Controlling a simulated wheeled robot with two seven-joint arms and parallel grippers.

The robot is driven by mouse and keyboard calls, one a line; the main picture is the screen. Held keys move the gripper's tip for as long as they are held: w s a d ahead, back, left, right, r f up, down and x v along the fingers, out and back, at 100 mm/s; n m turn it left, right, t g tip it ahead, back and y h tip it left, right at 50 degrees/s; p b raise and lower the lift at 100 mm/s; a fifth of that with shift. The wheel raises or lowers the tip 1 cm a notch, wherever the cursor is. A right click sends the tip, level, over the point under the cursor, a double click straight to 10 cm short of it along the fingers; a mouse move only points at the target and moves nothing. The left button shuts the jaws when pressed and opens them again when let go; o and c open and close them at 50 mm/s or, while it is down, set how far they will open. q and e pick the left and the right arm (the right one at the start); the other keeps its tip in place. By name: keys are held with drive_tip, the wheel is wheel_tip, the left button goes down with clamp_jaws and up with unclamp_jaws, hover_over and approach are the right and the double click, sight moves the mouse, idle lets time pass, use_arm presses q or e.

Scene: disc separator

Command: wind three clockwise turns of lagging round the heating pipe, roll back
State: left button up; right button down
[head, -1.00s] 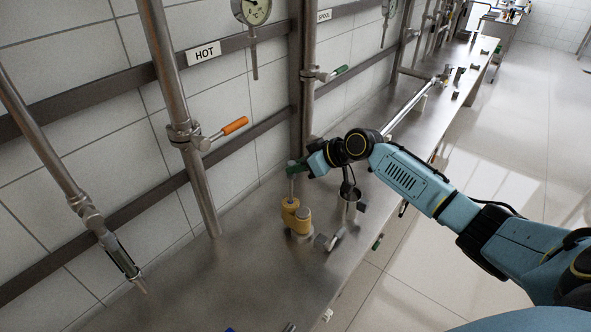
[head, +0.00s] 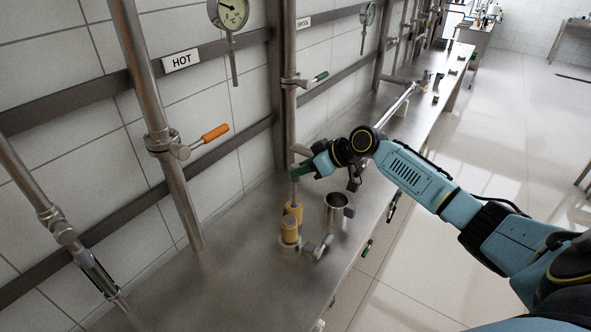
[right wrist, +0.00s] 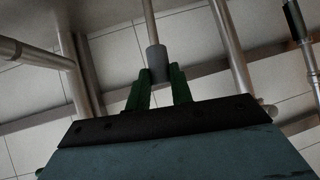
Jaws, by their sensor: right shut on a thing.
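My right gripper (head: 300,168) is above the bench, shut on the grey grip of a thin upright rod. The grip (right wrist: 157,62) shows between the green fingers in the right wrist view. The rod's lower end meets a yellow roll (head: 294,209), which I take for the lagging. A second yellow cylinder (head: 289,229) on a grey round base stands just in front of the roll; it seems to be the wrapped heating pipe. The two overlap in the picture, and I cannot tell whether they touch or how many turns are on. My left gripper is not in view.
A steel cup (head: 337,208) and a grey fitting (head: 318,248) stand right of the yellow cylinders. The bench front left is clear.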

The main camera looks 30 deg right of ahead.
drive_tip(key=s, duration=0.1)
drive_tip(key=s+d, duration=0.1)
drive_tip(key=shift+s+d+p, duration=0.2)
drive_tip(key=shift+s+p, duration=0.2)
drive_tip(key=s+p, duration=0.2)
drive_tip(key=s, duration=0.1)
drive_tip(key=shift+s+a, duration=0.15)
drive_tip(key=shift+s, duration=0.05)
idle(0.3)
